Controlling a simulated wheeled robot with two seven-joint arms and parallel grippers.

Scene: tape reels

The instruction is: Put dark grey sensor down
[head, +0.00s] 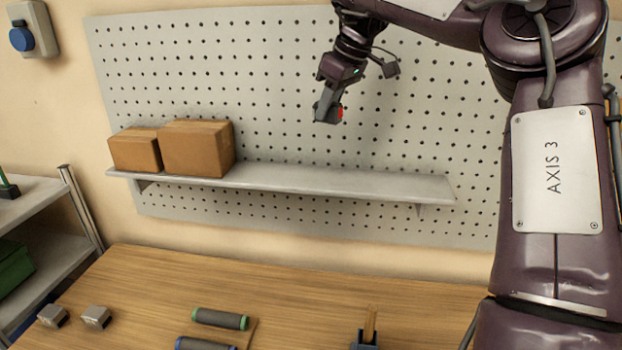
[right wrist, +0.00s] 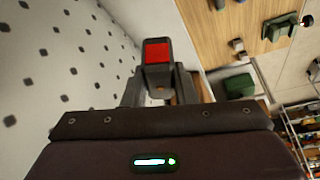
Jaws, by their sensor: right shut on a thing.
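The dark grey sensor (head: 324,112) with a red face is held high in front of the pegboard, above the right part of the wall shelf (head: 340,183). My right gripper (head: 329,98) is shut on it. In the right wrist view the sensor (right wrist: 156,72) sits between the two fingertips, its red square facing the camera. It appears clear of the shelf, with a gap below it in the head view. My left gripper is not in view.
Two cardboard boxes (head: 196,148) stand on the shelf's left part; its middle and right are bare. On the wooden bench (head: 290,285) below lie two grey blocks (head: 96,317), dark rollers with green (head: 220,318) and blue ends, and a dark holder (head: 366,343) with sticks.

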